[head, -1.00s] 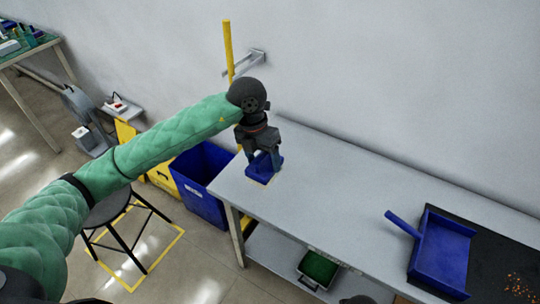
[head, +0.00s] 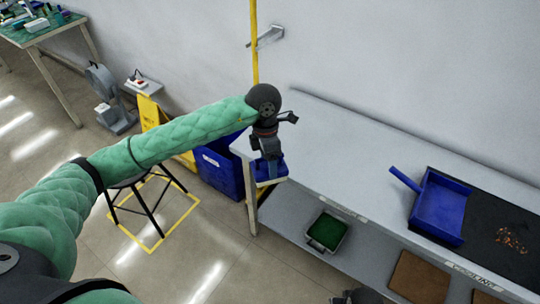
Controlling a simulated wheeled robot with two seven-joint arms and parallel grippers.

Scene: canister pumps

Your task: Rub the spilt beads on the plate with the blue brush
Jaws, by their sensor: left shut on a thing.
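My left gripper (head: 267,168) is shut on the blue brush (head: 281,164) at the left end of the bench, close to its front left corner. The gripper hides part of the brush, and I cannot tell whether the brush touches the bench top. The spilt orange-brown beads (head: 511,240) lie in a loose patch on the dark plate (head: 487,212) at the far right of the bench, well away from the brush.
A blue dustpan (head: 438,211) lies partly on the plate's left side, its handle pointing up-left. The grey bench top (head: 340,150) is clear between brush and dustpan. A green-lined tray (head: 327,231) sits on the lower shelf. A blue bin (head: 217,172) and a stool (head: 130,182) stand left.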

